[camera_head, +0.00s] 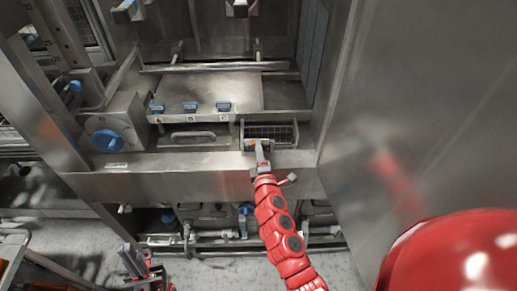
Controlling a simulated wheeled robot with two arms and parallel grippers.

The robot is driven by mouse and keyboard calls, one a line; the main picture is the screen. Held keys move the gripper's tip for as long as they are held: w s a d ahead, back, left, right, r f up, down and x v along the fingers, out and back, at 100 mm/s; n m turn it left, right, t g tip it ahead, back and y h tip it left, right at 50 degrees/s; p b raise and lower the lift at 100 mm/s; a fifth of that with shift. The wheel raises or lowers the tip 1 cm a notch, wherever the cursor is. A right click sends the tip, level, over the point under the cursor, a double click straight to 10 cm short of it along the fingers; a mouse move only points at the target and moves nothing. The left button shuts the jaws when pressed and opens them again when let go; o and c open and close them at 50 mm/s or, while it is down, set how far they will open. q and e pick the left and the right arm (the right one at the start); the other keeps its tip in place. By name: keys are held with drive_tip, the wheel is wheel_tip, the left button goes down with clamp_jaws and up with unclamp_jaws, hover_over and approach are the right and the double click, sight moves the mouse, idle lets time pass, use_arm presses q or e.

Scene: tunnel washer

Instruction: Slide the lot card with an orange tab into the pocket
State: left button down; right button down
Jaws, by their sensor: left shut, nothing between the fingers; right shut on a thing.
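My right gripper (260,151) reaches up from below to the front ledge of the steel machine. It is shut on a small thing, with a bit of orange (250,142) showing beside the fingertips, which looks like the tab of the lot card. The rest of the card is hidden by the fingers or too small to make out. A recessed tray with a wire grid (271,132) lies just behind the fingertips; I cannot tell whether it is the pocket. My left gripper (128,260) is low at the lower left, shut and empty, away from the ledge.
A steel panel with several blue latches (190,107) is left of the grid. A big blue knob (107,140) sits further left. A tall steel wall (420,110) bounds the right. Pipes and blue valves (245,209) run below the ledge.

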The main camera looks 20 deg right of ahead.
drive_tip(key=c, duration=0.8)
unclamp_jaws()
drive_tip(key=shift+o, duration=0.2)
drive_tip(key=shift+f, duration=0.1)
drive_tip(key=shift+s+f, duration=0.1)
drive_tip(key=shift+s+f, duration=0.15)
drive_tip(key=shift+s, duration=0.05)
drive_tip(key=s+a+b, duration=0.2)
drive_tip(key=s+b, duration=0.4)
drive_tip(key=s, duration=1)
drive_tip(key=shift+s+a+r, duration=0.3)
drive_tip(key=shift+s+a, duration=0.05)
